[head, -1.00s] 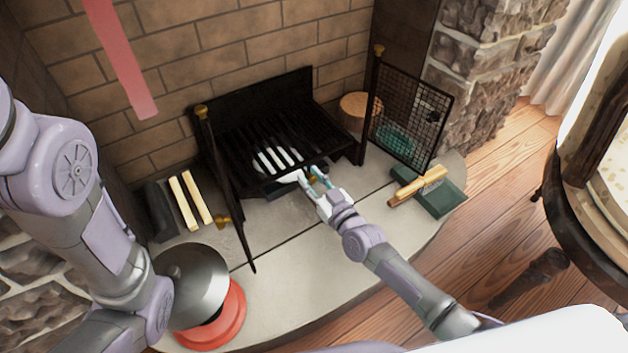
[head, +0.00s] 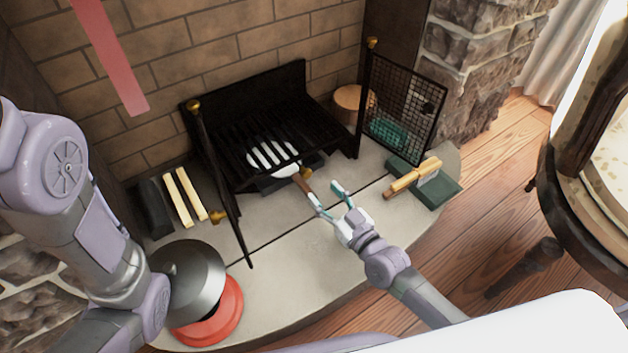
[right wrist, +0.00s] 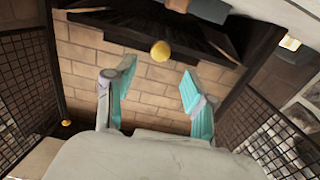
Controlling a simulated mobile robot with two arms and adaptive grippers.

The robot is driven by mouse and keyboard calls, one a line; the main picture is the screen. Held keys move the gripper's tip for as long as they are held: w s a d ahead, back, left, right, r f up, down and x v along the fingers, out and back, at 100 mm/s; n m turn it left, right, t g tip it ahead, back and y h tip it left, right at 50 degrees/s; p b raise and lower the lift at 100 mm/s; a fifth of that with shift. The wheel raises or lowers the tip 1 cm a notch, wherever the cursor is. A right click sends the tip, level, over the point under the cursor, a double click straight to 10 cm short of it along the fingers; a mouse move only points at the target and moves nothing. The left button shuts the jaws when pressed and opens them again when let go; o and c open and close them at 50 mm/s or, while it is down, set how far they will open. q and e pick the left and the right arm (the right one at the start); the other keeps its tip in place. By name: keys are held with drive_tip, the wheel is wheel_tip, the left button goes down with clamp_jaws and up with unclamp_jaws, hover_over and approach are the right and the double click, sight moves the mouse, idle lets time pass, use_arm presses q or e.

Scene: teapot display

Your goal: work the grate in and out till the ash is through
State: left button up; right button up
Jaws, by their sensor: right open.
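The black fire grate (head: 240,135) stands at the back of the hearth, against the brick wall. Pale ash or a pale pan (head: 272,158) shows between and below its front bars; I cannot tell which. A short brown handle (head: 305,182) sticks out at the front below the bars. My right gripper (head: 328,198) is open just in front of this handle and apart from it. In the right wrist view the open fingers (right wrist: 160,80) have nothing between them, and a round yellow knob (right wrist: 160,50) shows beyond. My left gripper is out of view.
Mesh screen (head: 403,105) stands right of the grate, another panel (head: 215,165) edge-on at left. A brush (head: 413,177) lies on a green block (head: 438,192). Pale sticks (head: 185,197) lie left. A metal dome (head: 190,275) over a red disc (head: 215,315) stands front left.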

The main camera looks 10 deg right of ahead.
drive_tip(key=shift+v, duration=1.5)
